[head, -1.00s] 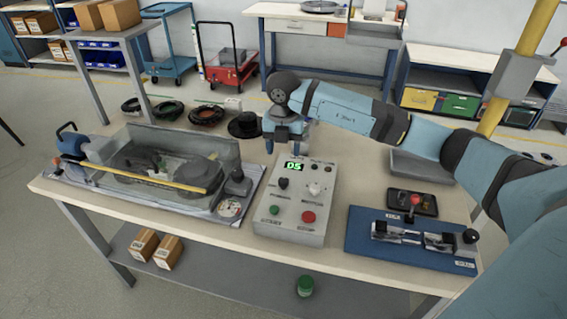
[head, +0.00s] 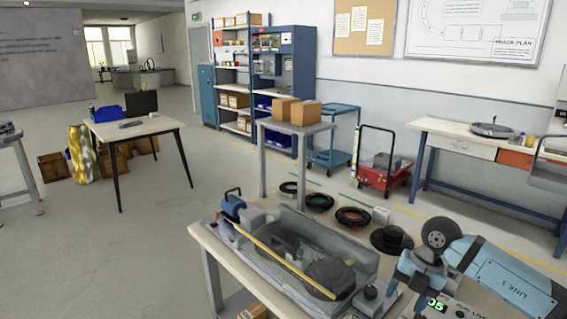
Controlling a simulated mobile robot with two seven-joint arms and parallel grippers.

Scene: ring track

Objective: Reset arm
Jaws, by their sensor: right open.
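My right arm comes in from the lower right, and its gripper (head: 418,283) hangs over the workbench (head: 212,247), open, with its fingertips partly hidden. It is beside the control box (head: 436,304), whose green display shows at the picture's bottom edge. I see nothing held in it. The ring track unit under a clear cover (head: 312,232) sits on the bench to the left of the gripper, with a yellow bar (head: 285,262) across its front and a blue clamp (head: 232,205) at its left end. My left gripper is not in view.
A grey stand with cardboard boxes (head: 297,112) rises behind the bench. Black cable coils (head: 352,217) lie behind the track unit. A red cart (head: 384,172), a blue trolley (head: 333,150) and shelves (head: 237,75) stand farther back. Open floor (head: 120,260) lies to the left.

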